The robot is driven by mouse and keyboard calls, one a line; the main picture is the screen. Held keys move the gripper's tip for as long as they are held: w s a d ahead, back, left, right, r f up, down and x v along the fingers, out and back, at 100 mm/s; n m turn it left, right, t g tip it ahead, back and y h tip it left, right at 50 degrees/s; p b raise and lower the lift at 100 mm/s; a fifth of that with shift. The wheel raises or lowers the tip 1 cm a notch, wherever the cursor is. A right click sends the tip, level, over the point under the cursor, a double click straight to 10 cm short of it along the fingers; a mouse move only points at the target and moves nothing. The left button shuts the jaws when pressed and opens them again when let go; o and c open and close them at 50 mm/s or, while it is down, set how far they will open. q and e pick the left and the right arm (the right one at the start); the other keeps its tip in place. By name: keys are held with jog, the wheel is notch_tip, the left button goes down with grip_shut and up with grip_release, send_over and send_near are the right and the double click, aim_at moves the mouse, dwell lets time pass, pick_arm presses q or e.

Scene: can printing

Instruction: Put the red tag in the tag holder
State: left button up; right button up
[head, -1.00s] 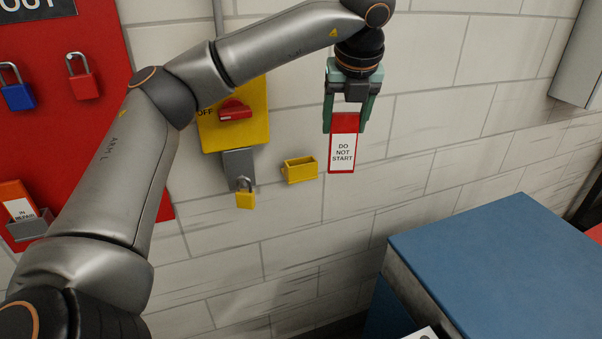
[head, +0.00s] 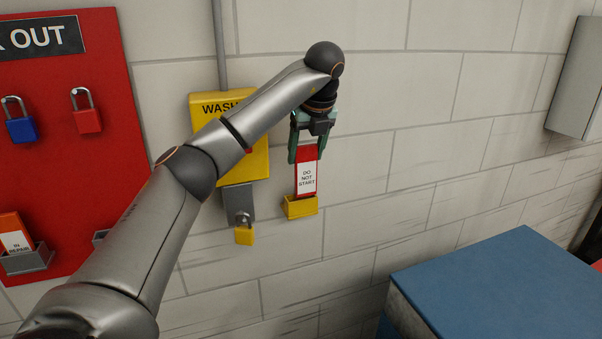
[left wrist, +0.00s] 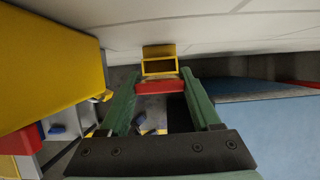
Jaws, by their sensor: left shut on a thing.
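The red tag (head: 306,173), with a white "DO NOT START" panel, hangs upright in my left gripper (head: 307,152). The gripper is shut on its upper end. The tag holder (head: 301,207) is a small yellow open-topped box on the wall. In the head view the tag's lower edge meets the holder's rim. In the left wrist view, the holder (left wrist: 159,61) shows an open slot, with the tag's red top edge (left wrist: 160,88) just nearer the camera between the fingers (left wrist: 158,98). I cannot tell whether the tag's lower edge is inside the slot. My right gripper is not in view.
A yellow switch box (head: 258,165) with a grey hasp and yellow padlock (head: 244,235) is left of the holder. A red lockout board (head: 85,190) carries padlocks and another tag. A blue-topped cabinet (head: 500,285) stands lower right.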

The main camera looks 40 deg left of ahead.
aim_at(301, 170)
pick_arm(q)
jog(key=shift+w+a+f, duration=0.25)
jog(key=shift+a+f, duration=0.8)
jog(key=shift+f, duration=1.65)
jog(key=shift+f, duration=0.2)
jog(key=o, duration=1.3)
jog(key=p+v, duration=0.1)
jog(key=v, duration=1.1)
jog(key=shift+r, duration=0.2)
